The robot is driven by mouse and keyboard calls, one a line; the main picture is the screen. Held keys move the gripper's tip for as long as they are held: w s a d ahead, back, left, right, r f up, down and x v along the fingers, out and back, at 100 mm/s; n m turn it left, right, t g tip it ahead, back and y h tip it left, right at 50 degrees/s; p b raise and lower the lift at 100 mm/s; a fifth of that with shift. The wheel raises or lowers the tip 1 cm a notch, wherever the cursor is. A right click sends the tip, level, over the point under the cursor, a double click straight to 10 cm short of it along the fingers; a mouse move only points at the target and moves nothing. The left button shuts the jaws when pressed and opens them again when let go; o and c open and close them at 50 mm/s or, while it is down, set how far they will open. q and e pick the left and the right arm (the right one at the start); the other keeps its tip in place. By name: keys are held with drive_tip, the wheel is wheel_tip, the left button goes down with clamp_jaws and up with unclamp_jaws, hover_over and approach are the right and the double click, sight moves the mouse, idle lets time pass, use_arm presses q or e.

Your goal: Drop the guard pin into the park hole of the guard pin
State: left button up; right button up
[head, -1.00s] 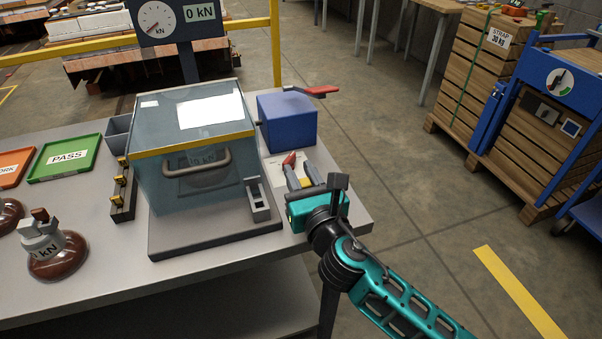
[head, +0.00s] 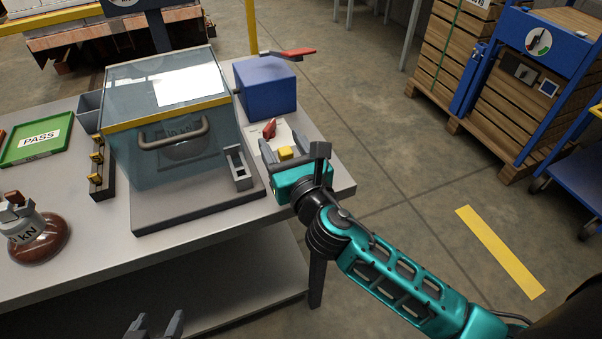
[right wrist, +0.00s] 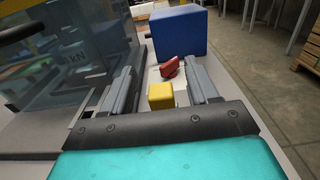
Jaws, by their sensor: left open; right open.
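A small yellow block (head: 285,153) is between the spread fingers of my right gripper (head: 282,141), near the palm. It also shows in the right wrist view (right wrist: 160,96), apart from both fingers. I cannot tell whether it is the guard pin's head. A red piece (head: 269,130) lies on a white plate just beyond. The clear guard box (head: 165,115) with a grey handle stands left of this gripper. A grey slotted bracket (head: 237,167) stands at its front right corner; no park hole can be made out for certain. My left gripper (head: 155,322) is open and empty at the bottom edge.
A blue block (head: 265,86) with a red lever (head: 292,53) stands behind my right gripper. A rack with brass pieces (head: 97,170) is left of the guard. A green PASS tray (head: 38,141) and a brown insulator (head: 38,238) are on the left.

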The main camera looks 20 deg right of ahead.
use_arm(q)
drive_tip(key=shift+w+d+r+b, duration=0.15)
drive_tip(key=shift+w+b, duration=0.1)
drive_tip(key=shift+b, duration=0.1)
use_arm(e)
drive_tip(key=s, duration=1.2)
drive_tip(key=shift+d, duration=0.25)
